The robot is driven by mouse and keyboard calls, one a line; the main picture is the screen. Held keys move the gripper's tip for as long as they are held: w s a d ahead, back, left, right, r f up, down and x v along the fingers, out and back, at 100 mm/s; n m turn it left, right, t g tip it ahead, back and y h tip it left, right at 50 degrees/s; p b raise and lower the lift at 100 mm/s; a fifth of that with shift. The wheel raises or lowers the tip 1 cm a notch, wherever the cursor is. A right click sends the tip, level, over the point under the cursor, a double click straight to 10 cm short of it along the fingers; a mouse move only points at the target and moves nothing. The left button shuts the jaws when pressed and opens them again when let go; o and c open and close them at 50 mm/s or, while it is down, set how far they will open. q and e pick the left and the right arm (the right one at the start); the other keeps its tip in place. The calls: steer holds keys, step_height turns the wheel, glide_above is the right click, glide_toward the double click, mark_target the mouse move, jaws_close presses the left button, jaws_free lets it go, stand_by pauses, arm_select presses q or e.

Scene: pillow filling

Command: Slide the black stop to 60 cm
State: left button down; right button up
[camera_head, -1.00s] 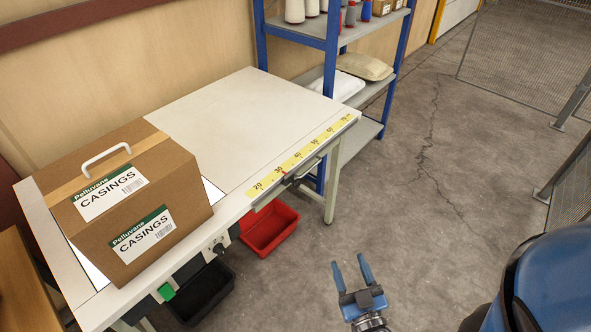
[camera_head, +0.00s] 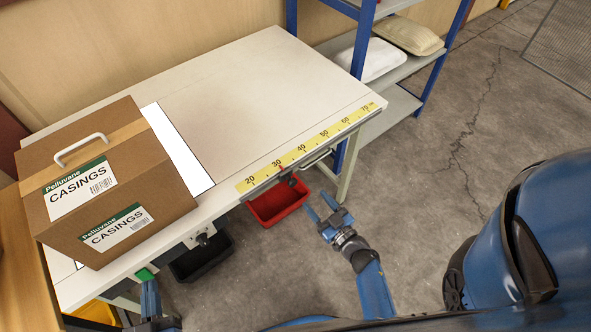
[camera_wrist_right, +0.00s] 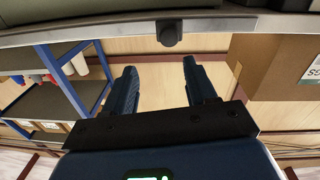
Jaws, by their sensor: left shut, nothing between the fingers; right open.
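The worktable (camera_head: 235,85) has a yellow scale (camera_head: 310,148) along its front edge, with numbers from 20 to 70. The small black stop (camera_head: 292,182) hangs at the front edge, a little right of the 30 mark; it is small and dark here. In the right wrist view the black stop (camera_wrist_right: 169,33) sits on the pale rail, beyond and between my fingertips. My right gripper (camera_head: 318,206) is open and empty, in front of the table edge and apart from the stop. My left gripper (camera_head: 150,290) is shut and empty at the bottom left, partly cut off.
A cardboard casings box (camera_head: 150,185) stands on the table's left part. A metal handle (camera_head: 316,159) is on the front edge. A red bin (camera_head: 277,203) and a black bin (camera_head: 203,260) are below. A blue shelf (camera_head: 362,40) stands behind right. The floor at right is clear.

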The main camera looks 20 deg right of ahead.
mark_target(294, 184)
steer(key=shift+m+y, duration=0.3)
steer(key=shift+y, duration=0.1)
steer(key=x, duration=0.6)
steer(key=a+f+x, duration=0.1)
steer(key=x, duration=0.3)
steer(key=shift+b, duration=0.35)
arm_select(q)
steer(key=shift+w+d+f, duration=0.15)
steer(key=shift+d+f, duration=0.1)
steer(key=shift+f, duration=0.1)
arm_select(e)
steer(key=shift+w+f, duration=0.1)
steer(key=shift+w, duration=0.2)
